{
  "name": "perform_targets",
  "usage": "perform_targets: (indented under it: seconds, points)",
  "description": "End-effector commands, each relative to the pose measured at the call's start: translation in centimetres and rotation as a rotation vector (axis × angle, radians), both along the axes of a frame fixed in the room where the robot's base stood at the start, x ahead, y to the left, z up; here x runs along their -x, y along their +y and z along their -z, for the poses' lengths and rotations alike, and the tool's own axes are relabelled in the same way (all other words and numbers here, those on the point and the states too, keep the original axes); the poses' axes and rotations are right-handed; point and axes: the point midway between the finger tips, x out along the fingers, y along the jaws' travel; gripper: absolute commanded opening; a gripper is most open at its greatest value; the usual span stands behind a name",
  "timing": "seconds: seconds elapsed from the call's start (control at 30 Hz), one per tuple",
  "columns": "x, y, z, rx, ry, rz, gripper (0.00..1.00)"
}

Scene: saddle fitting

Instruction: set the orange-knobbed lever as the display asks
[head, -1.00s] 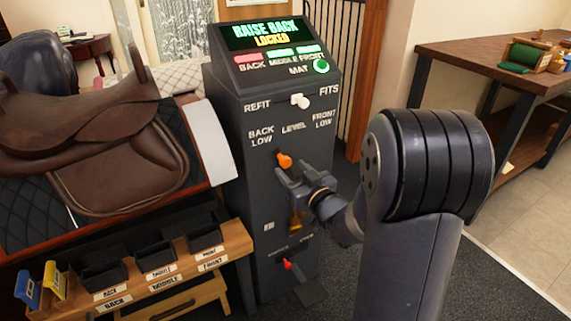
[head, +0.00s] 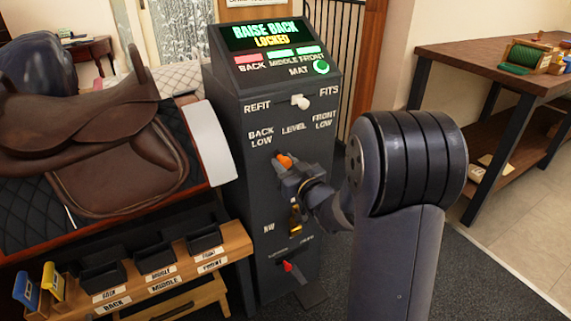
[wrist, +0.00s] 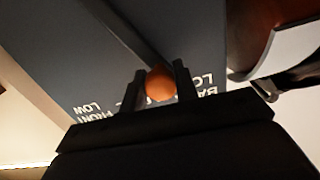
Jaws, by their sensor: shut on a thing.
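The orange-knobbed lever (head: 284,161) is on the front of the dark cabinet (head: 262,205), under the labels BACK LOW, LEVEL and FRONT LOW. Its knob sits a little left of LEVEL, between the two. My gripper (head: 285,171) is at the lever and shut on the knob. In the wrist view the orange knob (wrist: 160,84) lies between my two fingers. The display (head: 264,35) reads RAISE BACK, LOCKED. Part of the lever's shaft is hidden by my gripper.
A white-knobbed lever (head: 300,102) sits above, between REFIT and FITS. A red-tipped lever (head: 287,266) is low on the cabinet. A brown saddle (head: 80,120) stands left. A wooden bin rack (head: 235,240) is at lower left. A workbench (head: 480,48) stands right.

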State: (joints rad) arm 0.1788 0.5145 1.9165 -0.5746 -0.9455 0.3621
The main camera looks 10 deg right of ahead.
Motion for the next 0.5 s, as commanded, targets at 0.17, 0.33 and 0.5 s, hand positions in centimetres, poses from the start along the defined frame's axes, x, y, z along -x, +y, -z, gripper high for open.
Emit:
perform_targets:
  seconds: [0.17,0.33,0.5]
  points:
    - [0.01,0.01,0.00,0.000,0.000,0.000,0.08]
    - [0.02,0.00,0.01,0.000,0.000,0.000,0.00]
    - [0.00,-0.07,-0.06,-0.005,0.001,0.000,0.00]
